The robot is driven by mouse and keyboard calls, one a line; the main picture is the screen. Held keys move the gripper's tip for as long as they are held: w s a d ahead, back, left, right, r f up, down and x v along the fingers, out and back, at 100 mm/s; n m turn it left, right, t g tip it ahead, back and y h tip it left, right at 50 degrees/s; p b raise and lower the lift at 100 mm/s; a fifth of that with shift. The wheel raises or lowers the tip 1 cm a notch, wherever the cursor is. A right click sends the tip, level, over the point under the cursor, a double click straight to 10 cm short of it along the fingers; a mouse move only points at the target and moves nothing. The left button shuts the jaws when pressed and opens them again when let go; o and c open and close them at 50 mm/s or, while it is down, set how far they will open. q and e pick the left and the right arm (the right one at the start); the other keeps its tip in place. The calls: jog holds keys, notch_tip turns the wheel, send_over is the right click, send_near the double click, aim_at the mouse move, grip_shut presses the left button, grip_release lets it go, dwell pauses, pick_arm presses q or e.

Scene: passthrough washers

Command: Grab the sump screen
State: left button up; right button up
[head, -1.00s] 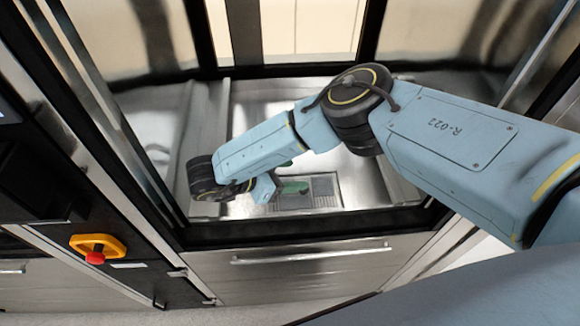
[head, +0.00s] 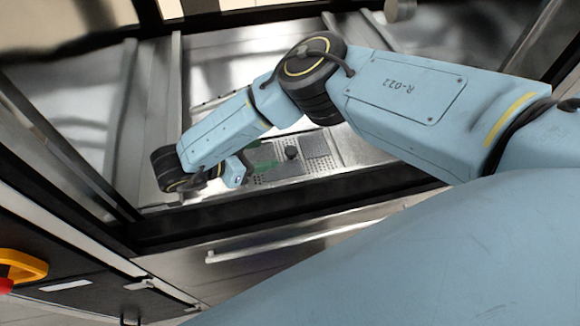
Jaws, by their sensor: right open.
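The sump screen looks to be the grey perforated plate (head: 284,169) with a dark round knob (head: 291,153), set in the floor of the steel washer basin; its exact outline is hard to tell. My right arm reaches in from the right, over the basin's front edge. My right gripper (head: 262,158), with green fingers, is open and just left of the knob, low over the perforated area. The fingers are small and partly hidden by my wrist, and I cannot tell whether they touch the plate. My left gripper is out of view.
A darker mesh panel (head: 317,144) lies right of the knob. The basin's dark front sill (head: 300,203) and the steel front with a bar handle (head: 290,236) run below my arm. A yellow-and-red emergency button (head: 20,267) is at the lower left. Dark frame posts stand at the sides.

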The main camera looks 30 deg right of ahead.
aim_at(291, 150)
jog(key=shift+w+d+f, duration=0.1)
jog(key=shift+d+f, duration=0.3)
jog(key=shift+f, duration=0.15)
jog(key=b+x, duration=0.1)
jog(key=x, duration=0.4)
jog(key=shift+d+r, duration=0.1)
jog(key=shift+d, duration=0.2)
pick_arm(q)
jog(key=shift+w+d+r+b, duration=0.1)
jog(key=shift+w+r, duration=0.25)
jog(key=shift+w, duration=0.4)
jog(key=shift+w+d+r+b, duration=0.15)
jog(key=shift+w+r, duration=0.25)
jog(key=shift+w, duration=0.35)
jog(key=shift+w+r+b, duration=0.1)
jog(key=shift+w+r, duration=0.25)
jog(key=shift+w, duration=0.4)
pick_arm(e)
jog(key=shift+d+f, duration=0.2)
jog(key=shift+d, duration=0.3)
grip_shut()
